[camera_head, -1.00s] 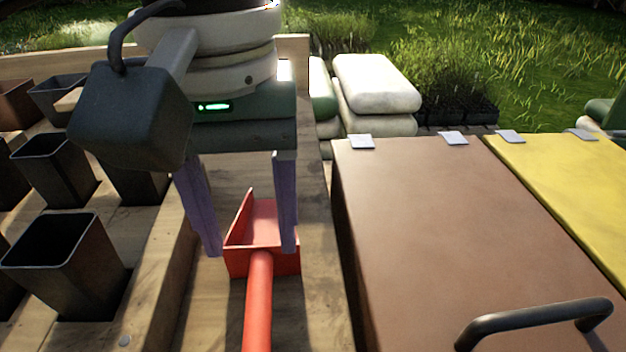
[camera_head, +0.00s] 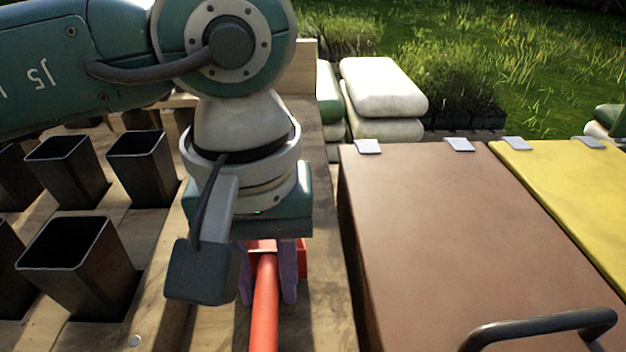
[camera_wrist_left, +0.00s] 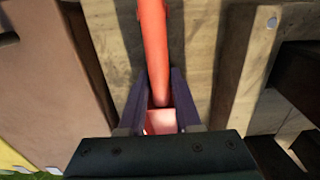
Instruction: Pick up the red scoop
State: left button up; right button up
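The red scoop (camera_head: 264,310) lies on the wooden bench, its handle toward me and its head at the far end. My left gripper (camera_head: 268,298) is lowered over it, with purple fingers on both sides of the handle close to the head. In the left wrist view, the handle (camera_wrist_left: 155,45) runs between the fingers (camera_wrist_left: 160,85). The fingers are apart; I cannot tell whether either touches the scoop. Most of the head is hidden under the gripper in the head view. My right gripper is not in view.
Several black square pots (camera_head: 78,265) stand in the bench at the left. A brown lidded box (camera_head: 460,240) with a dark handle (camera_head: 540,325) is close on the right, beside a yellow lid (camera_head: 570,190). White sacks (camera_head: 383,85) lie behind.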

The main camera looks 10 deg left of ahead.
pick_arm(q)
grip_shut()
dwell(0.9)
